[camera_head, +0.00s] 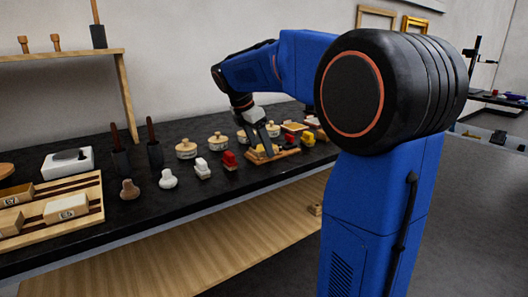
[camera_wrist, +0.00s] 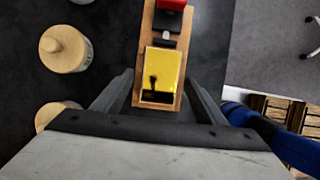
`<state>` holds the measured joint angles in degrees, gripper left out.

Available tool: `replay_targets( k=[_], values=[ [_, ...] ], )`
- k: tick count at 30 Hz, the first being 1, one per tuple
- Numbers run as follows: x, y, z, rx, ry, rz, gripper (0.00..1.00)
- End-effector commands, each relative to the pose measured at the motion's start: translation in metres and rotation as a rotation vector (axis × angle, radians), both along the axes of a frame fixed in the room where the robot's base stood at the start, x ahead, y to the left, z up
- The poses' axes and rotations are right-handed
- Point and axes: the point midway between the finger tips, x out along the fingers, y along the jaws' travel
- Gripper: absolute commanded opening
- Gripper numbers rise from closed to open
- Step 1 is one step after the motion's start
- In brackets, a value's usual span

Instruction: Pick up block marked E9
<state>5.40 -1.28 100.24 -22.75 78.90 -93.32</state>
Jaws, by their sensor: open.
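My gripper (camera_head: 264,146) is open, low over a wooden holder (camera_head: 284,154) on the black bench. In the wrist view my gripper (camera_wrist: 160,85) has its fingers on either side of a small wooden piece with a shiny yellow top (camera_wrist: 161,70). I see no marking on it. A pale wooden block (camera_head: 67,208) with a dark label lies in a slotted tray (camera_head: 95,187) at the left of the bench, and another labelled block (camera_head: 12,198) lies near it. Both labels are too small to read surely, so I cannot tell which block is E9.
Behind the fingers' piece is a red item (camera_wrist: 172,4). Round lidded wooden pots (camera_head: 186,150) stand nearby. A white stamp (camera_head: 202,168), a red one (camera_head: 229,160) and dark-handled tools (camera_head: 154,152) stand between the tray and my gripper. The bench's front edge is close.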

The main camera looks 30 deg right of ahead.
Motion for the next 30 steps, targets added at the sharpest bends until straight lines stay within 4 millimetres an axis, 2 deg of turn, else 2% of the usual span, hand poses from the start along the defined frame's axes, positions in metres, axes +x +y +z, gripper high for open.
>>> replay_targets(
  k=[3, 8, 9, 17, 20, 23, 30],
  values=[
    [0.0, 0.0, 0.0, 0.0, 0.0, 0.0, 0.63],
    [0.0, 0.0, 0.0, 0.0, 0.0, 0.0, 0.25],
    [0.0, 0.0, 0.0, 0.0, 0.0, 0.0, 0.21],
    [0.0, 0.0, 0.002, 0.0, 0.0, 0.0, 0.2],
    [0.0, 0.0, 0.008, 0.0, -0.001, 0.0, 0.2],
    [0.001, 0.0, 0.021, 0.0, -0.002, 0.001, 0.2],
    [0.001, 0.0, 0.065, 0.0, -0.002, 0.001, 0.2]
  ],
)
